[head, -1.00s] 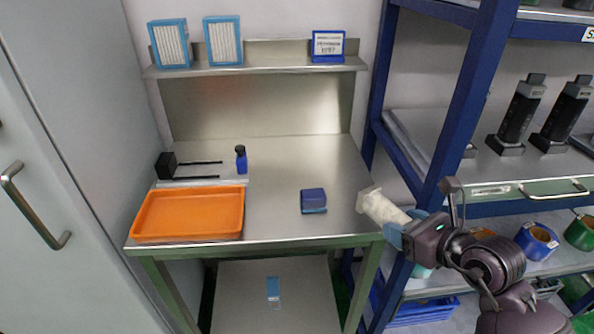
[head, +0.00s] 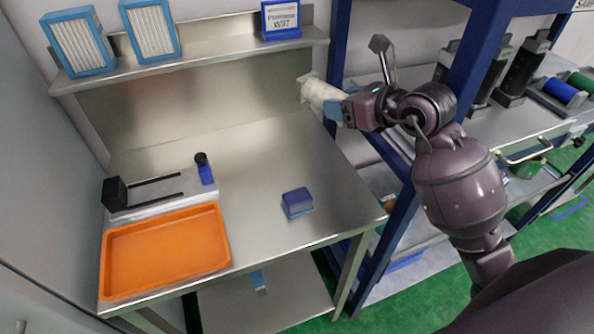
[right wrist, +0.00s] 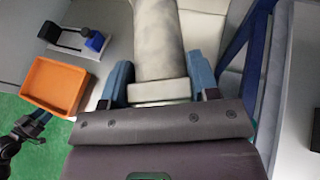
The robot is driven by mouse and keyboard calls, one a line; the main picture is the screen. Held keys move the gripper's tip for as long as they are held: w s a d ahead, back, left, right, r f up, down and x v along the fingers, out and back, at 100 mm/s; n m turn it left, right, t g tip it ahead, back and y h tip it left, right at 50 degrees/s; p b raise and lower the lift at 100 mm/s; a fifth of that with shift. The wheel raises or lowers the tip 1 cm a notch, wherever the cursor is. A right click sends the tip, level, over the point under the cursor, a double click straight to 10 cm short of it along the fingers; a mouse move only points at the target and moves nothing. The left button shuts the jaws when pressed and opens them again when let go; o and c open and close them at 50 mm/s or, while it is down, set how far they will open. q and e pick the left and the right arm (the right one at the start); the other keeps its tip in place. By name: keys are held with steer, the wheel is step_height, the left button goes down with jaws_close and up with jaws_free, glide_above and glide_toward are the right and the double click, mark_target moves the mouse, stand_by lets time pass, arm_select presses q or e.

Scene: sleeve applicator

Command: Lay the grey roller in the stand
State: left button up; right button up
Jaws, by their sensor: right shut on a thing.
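The grey roller (head: 318,91) looks pale and fuzzy in the head view. My right gripper (head: 340,107) is shut on one end of it and holds it above the back right of the workbench. In the right wrist view the roller (right wrist: 158,45) points away between the blue fingers (right wrist: 158,88). The stand (head: 158,197) is a light base with a black block and two thin black rods, at the left of the bench behind the orange tray. It holds no roller. A dark part at the lower left of the right wrist view seems to be my left gripper (right wrist: 36,120); its jaws are unclear.
A blue box (head: 297,203) sits mid-bench. A shelf (head: 200,62) overhangs the back; a blue rack post (head: 405,180) stands at right.

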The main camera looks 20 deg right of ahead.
steer(key=b, duration=0.2)
glide_above(334, 183)
step_height(334, 183, down, 15)
steer(key=shift+f, duration=0.1)
step_height(334, 183, down, 4)
steer(key=shift+f, duration=0.2)
steer(key=o, duration=1.1)
steer(key=shift+o, duration=0.2)
steer(key=shift+r, duration=0.1)
